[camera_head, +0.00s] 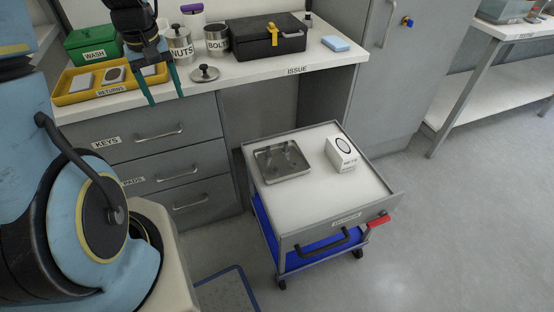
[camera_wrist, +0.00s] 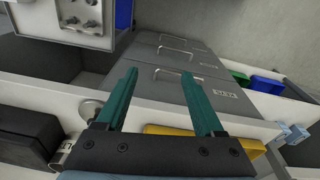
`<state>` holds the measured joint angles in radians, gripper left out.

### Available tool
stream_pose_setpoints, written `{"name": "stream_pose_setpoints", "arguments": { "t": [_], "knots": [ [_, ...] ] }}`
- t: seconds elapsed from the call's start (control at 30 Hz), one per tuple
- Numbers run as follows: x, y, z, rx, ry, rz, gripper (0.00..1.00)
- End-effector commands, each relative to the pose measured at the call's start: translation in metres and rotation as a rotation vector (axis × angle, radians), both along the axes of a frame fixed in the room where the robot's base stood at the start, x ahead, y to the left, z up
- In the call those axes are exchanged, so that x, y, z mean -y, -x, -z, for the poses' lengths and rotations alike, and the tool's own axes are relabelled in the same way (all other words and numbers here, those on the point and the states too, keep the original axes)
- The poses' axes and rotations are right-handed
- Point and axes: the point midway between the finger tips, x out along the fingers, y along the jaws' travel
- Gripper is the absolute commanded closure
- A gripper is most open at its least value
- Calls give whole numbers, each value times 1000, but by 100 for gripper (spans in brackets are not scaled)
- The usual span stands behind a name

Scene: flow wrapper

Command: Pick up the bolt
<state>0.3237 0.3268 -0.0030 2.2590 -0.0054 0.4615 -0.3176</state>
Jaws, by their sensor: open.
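The NUTS canister (camera_head: 180,46), a black toolbox (camera_head: 267,42), a blue block (camera_head: 336,43), a yellow RETURNS tray (camera_head: 68,100) and a green WASH box (camera_head: 90,46) crowd the bench (camera_head: 300,69). The cart (camera_head: 300,220) also bears a white box (camera_head: 342,153). Open floor lies to the right.

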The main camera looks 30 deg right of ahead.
Motion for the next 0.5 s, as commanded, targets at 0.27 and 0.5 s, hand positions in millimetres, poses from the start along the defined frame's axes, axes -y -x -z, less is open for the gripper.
{"name": "stream_pose_setpoints", "arguments": {
  "t": [0.27,0.5],
  "knots": [
    [84,-32,84,-38,0,-51,30],
    [195,-38,193,-73,-11,-129,30]
  ]
}}
